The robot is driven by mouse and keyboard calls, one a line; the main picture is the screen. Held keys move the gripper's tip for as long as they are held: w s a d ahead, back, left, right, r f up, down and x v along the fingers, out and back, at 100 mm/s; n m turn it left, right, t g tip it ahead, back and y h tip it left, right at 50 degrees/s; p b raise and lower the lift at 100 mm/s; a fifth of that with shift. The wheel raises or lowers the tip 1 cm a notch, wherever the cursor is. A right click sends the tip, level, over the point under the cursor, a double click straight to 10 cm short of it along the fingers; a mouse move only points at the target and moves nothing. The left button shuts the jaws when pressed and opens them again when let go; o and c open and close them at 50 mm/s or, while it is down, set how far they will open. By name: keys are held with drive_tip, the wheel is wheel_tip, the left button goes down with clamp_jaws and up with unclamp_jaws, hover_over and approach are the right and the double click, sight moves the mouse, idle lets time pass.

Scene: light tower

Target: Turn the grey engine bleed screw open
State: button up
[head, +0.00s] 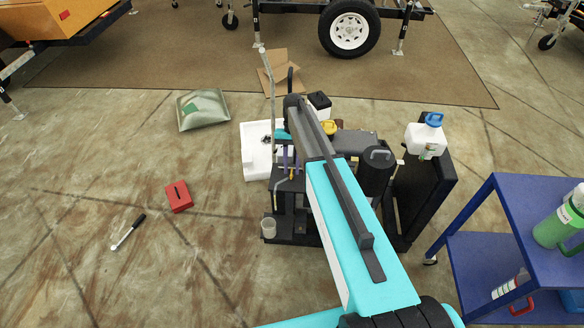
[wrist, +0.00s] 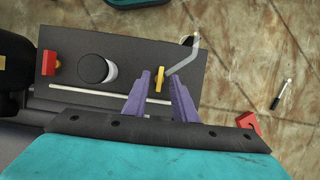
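My gripper (wrist: 166,76) shows in the wrist view as two purple fingers with a gap between them, over a dark panel (wrist: 128,48). A small yellow piece (wrist: 159,77) shows at the fingertips; I cannot tell whether they touch it. A grey bent rod (wrist: 194,42) rises just right of the tips. I cannot make out for certain which part is the grey engine bleed screw. In the head view the purple fingers (head: 288,160) are small, at the left of the machine, partly hidden by my arm.
The panel also carries a black round cap (wrist: 94,68) and a red-and-yellow part (wrist: 48,63). A red box (head: 179,196) and a black-handled tool (head: 128,232) lie on open floor.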

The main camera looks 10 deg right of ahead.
drive_tip(key=p+v, duration=0.6)
drive_tip(key=v, duration=0.7)
drive_tip(key=shift+s, duration=0.15)
idle(0.3)
drive_tip(key=g, duration=0.1)
hover_over(293, 179)
wheel_tip(293, 179, down, 9)
drive_tip(key=shift+f+b, duration=0.1)
drive_tip(key=shift+b, duration=0.2)
drive_tip(key=s+f+n, duration=0.1)
drive_tip(key=s+f, duration=0.5)
drive_tip(key=s, duration=0.7)
drive_tip(key=s+f+n+h+b, duration=0.1)
drive_tip(key=s+f, duration=0.5)
drive_tip(key=s, duration=0.8)
drive_tip(key=s+f+n, duration=0.1)
drive_tip(key=s+f, duration=0.5)
drive_tip(key=s, duration=0.8)
drive_tip(key=shift+s+a+f+n+b, duration=0.15)
drive_tip(key=shift+a+f+n+b, duration=0.1)
drive_tip(key=shift+a+n+b, duration=0.1)
